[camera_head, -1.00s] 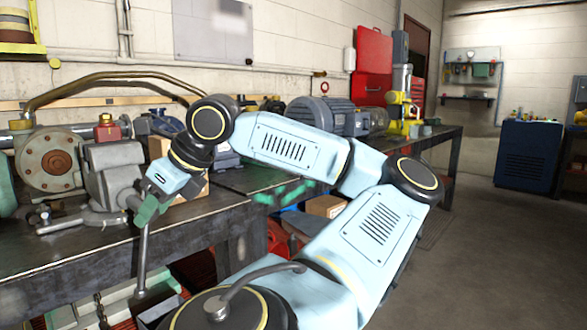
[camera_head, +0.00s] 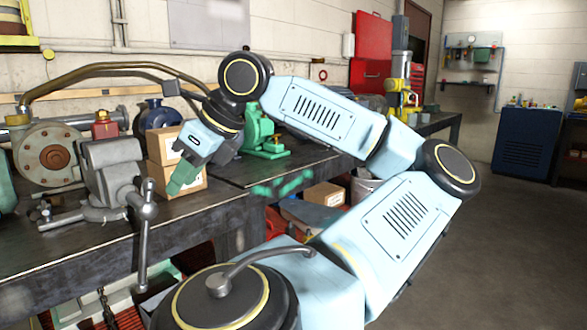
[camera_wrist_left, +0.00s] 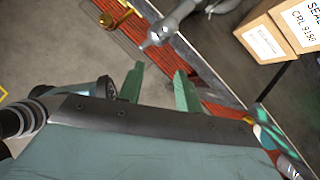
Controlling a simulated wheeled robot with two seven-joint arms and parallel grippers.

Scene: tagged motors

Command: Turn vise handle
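The grey bench vise (camera_head: 112,170) stands on the workbench at the left of the head view. Its handle (camera_head: 143,245) is a metal bar with a knob at its upper end, hanging nearly vertical past the bench's front edge. Its grey metal end also shows at the top of the left wrist view (camera_wrist_left: 160,36). My left gripper (camera_head: 180,186) is right of the handle, apart from it, in front of the cardboard boxes. In the left wrist view its green fingers (camera_wrist_left: 158,90) are spread with nothing between them. My right gripper does not show.
Cardboard boxes (camera_head: 163,149) stand on the workbench (camera_head: 60,258) right of the vise. A green machine part (camera_head: 262,135) stands behind my arm. A round flanged part (camera_head: 48,157) is left of the vise. The floor at right is clear.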

